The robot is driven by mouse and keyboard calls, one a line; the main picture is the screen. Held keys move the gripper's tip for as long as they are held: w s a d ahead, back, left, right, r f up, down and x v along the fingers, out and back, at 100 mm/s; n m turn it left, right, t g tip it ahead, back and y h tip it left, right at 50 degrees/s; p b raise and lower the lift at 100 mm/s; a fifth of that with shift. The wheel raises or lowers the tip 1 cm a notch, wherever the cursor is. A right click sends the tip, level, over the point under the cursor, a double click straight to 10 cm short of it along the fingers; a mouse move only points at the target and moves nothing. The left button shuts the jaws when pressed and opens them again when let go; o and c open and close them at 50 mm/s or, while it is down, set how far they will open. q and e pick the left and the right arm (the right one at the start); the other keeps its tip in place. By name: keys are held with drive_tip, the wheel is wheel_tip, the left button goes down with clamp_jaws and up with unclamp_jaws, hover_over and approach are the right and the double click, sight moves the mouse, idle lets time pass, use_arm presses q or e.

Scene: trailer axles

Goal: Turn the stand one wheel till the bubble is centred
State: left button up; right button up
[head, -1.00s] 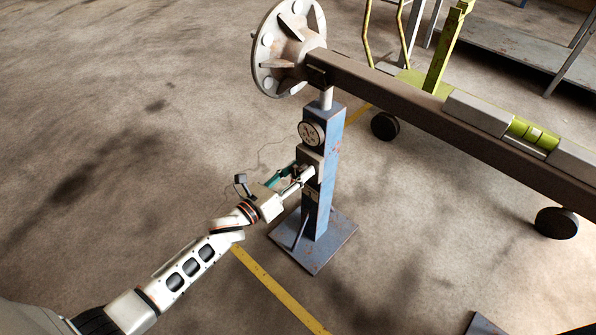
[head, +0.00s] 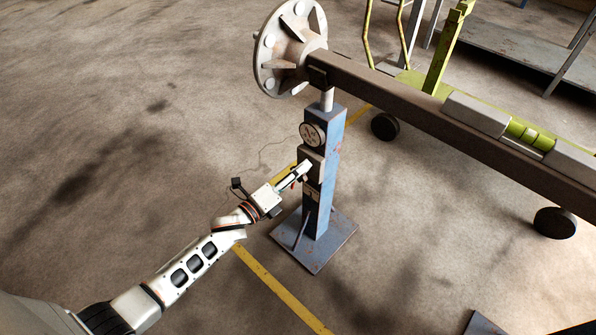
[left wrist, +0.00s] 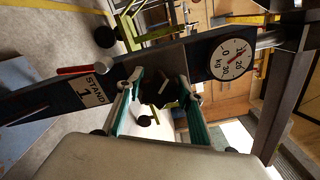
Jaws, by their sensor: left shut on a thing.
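The blue stand one (head: 323,200) stands upright on a square base plate under the left end of the brown beam (head: 415,97). It also shows in the left wrist view, with its "STAND 1" label (left wrist: 90,90). My left gripper (head: 301,172) is at the stand's near side, below its round dial (head: 312,135). In the left wrist view its teal-lined fingers are around the dark wheel (left wrist: 158,92), which they partly hide. The green level vial (head: 525,133) lies on the beam between pale blocks; I cannot make out where its bubble sits. My right gripper is out of view.
A grey hub flange (head: 288,48) is at the beam's left end. The dial in the left wrist view (left wrist: 233,60) is marked in kg. A green frame on black casters (head: 385,126) stands behind the beam. The floor left of the stand is clear.

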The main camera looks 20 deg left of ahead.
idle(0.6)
use_arm(q)
drive_tip(key=o, duration=1.1)
drive_tip(key=v, duration=1.2)
